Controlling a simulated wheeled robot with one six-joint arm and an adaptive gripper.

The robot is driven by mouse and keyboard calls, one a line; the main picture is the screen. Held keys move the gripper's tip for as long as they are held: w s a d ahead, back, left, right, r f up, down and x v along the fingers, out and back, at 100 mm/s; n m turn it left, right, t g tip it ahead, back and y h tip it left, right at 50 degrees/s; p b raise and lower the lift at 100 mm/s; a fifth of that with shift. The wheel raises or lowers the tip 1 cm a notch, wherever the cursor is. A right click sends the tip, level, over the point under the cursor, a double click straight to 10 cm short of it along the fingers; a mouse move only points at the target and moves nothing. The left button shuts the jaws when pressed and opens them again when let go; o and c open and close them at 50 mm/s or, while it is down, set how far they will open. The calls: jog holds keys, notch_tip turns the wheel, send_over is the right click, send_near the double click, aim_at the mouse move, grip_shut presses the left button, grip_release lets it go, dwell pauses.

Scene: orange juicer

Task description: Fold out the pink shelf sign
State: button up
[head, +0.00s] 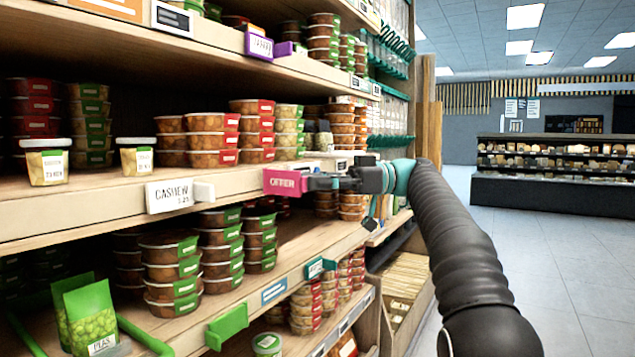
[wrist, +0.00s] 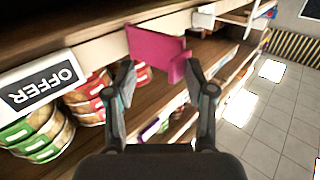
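The pink shelf sign (head: 284,182) juts out from the edge of the middle shelf, with "OFFER" on the face that shows in the head view. In the wrist view the pink sign (wrist: 155,45) lies ahead between my fingertips, with a broad face and a nearer flap at its right. My gripper (head: 318,182) is right beside the sign in the head view. In the wrist view my gripper (wrist: 159,70) is open, its fingers apart on either side of the sign's near part. The right fingertip is close to the flap; I cannot tell whether it touches.
A white-framed OFFER sign (wrist: 42,86) is at the left of the wrist view. A white CASHEW sign (head: 170,196) sits left along the shelf edge. Stacked tubs (head: 196,140) fill the shelves. The aisle floor (head: 560,250) at the right is clear.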

jog(key=shift+r, duration=0.15)
jog(key=v, duration=0.7)
jog(key=shift+d, duration=0.25)
